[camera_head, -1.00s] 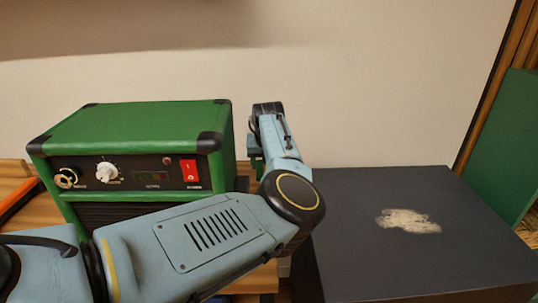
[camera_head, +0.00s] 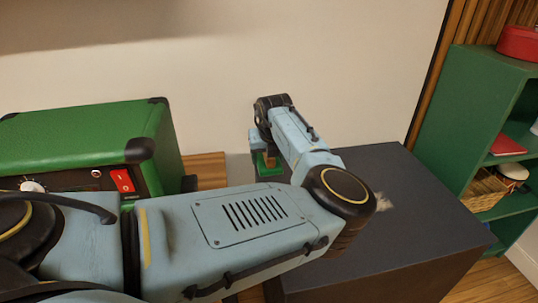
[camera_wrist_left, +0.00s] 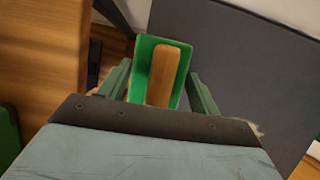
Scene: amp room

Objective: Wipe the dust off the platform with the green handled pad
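The pad, a green plate with a wooden handle, hangs at my left gripper (camera_head: 264,153); its green plate (camera_head: 270,170) shows beside the platform's back left corner. The left wrist view shows the pad (camera_wrist_left: 163,75) between the two fingers, which appear closed on it, though the contact is not clear. The dark platform (camera_head: 420,225) stands to the right. A pale dust patch (camera_head: 384,202) lies on its top, mostly hidden behind my left arm. In the left wrist view only a sliver of dust shows beside the gripper. My right gripper is not in view.
A green amplifier (camera_head: 85,125) sits on a wooden table (camera_head: 207,165) at the left. A gap separates table and platform. A green shelf (camera_head: 475,110) with a red box (camera_head: 518,42) and a basket (camera_head: 482,190) stands at the right. The wall is close behind.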

